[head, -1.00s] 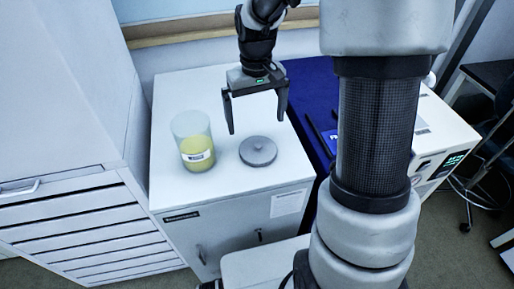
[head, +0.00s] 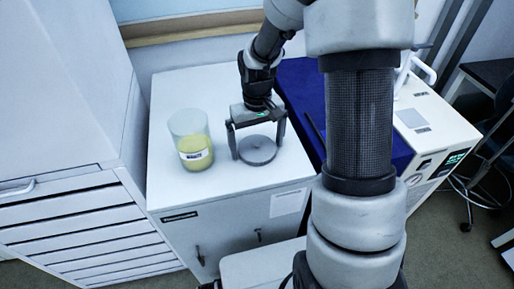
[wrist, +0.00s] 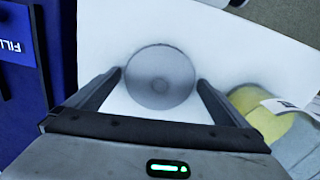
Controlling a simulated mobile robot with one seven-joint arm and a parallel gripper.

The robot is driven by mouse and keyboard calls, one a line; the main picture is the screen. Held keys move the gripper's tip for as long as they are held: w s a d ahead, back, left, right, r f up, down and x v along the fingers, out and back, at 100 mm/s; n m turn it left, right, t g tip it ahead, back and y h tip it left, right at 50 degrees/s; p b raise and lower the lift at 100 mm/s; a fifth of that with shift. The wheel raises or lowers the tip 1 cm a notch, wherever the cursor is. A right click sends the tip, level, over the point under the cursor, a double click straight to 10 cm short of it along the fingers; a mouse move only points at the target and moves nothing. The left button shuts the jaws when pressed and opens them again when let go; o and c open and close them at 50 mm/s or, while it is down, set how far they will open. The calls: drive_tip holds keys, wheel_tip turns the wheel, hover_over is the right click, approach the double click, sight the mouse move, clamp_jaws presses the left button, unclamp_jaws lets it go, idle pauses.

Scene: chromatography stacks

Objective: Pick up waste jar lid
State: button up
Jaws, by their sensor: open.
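The waste jar lid (head: 257,151) is a round grey disc with a small central knob, lying flat on the white cabinet top. It also shows in the wrist view (wrist: 160,78). My gripper (head: 257,149) is open above the lid, with one finger on each side of it. In the wrist view its fingertips (wrist: 159,76) flank the lid, and gaps are hard to judge. The clear jar (head: 190,140) with yellow-green contents and a white label stands upright and open left of the lid; part of it shows in the wrist view (wrist: 275,120).
The white cabinet top (head: 220,190) has free room in front of the lid. A dark blue surface (head: 300,85) lies to the right, beyond it a white instrument (head: 437,130) with a display. A tall grey drawer cabinet (head: 75,215) stands at the left.

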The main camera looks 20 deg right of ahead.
drive_tip(key=c, duration=0.9)
